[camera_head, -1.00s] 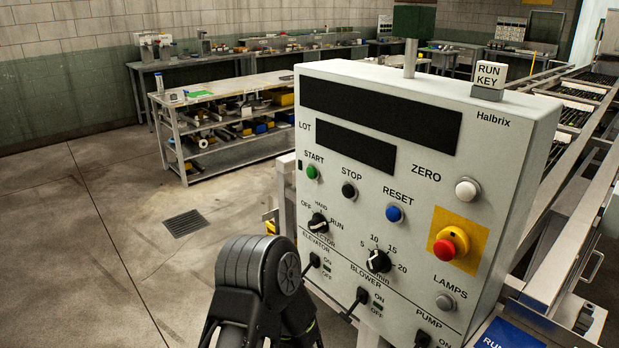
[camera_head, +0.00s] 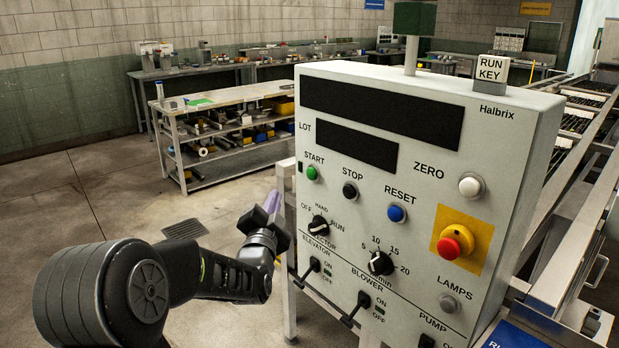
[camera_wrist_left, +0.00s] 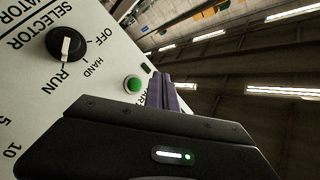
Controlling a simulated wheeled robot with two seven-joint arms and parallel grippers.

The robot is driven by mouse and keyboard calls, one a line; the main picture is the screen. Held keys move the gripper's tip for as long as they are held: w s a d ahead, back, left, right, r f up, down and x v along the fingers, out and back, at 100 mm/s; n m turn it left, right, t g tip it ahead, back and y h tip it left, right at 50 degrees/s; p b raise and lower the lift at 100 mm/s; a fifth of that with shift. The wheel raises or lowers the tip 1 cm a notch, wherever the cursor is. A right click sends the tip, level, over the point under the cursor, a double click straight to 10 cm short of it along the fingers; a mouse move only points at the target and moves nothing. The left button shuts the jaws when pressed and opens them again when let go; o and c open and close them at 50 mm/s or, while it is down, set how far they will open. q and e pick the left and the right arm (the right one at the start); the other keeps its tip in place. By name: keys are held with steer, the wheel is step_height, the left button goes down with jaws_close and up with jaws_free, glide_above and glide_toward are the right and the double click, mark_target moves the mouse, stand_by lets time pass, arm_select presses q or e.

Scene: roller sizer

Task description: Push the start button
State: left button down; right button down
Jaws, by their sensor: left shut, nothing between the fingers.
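The green start button (camera_head: 312,173) is at the upper left of the light grey control panel (camera_head: 400,190), under the word START. In the left wrist view the green button (camera_wrist_left: 133,84) shows beside the fingers, upside down with its label partly hidden. My left gripper (camera_head: 271,202) is shut and empty, just left of the panel's left edge and a little below the button's height. Its purplish fingers (camera_wrist_left: 164,94) point up in the left wrist view, apart from the button as far as I can tell. My right gripper is not in view.
A black stop button (camera_head: 349,190), blue reset button (camera_head: 396,213) and red emergency button (camera_head: 455,242) share the panel. The selector knob (camera_head: 319,226) is below start. Toggle levers (camera_head: 353,309) stick out lower down. A workbench (camera_head: 222,120) stands behind on open floor.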

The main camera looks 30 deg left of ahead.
mark_target(312, 174)
arm_select(q)
steer(key=shift+s+a+r+m+y, duration=0.15)
steer(key=shift+a+r+m+y, duration=0.1)
steer(key=shift+r+m, duration=0.25)
steer(key=shift+s+a+r+m+y, duration=0.2)
steer(key=shift+r+m+y, duration=0.1)
steer(key=shift+r, duration=0.25)
steer(key=shift+w, duration=0.15)
steer(key=w+d, duration=0.2)
steer(key=w, duration=0.6)
steer(key=shift+w+d, duration=0.15)
steer(key=shift+d, duration=0.15)
steer(key=shift+w+f, duration=0.1)
stand_by(1.2)
steer(key=shift+w+d, duration=0.15)
steer(key=shift+w, duration=0.15)
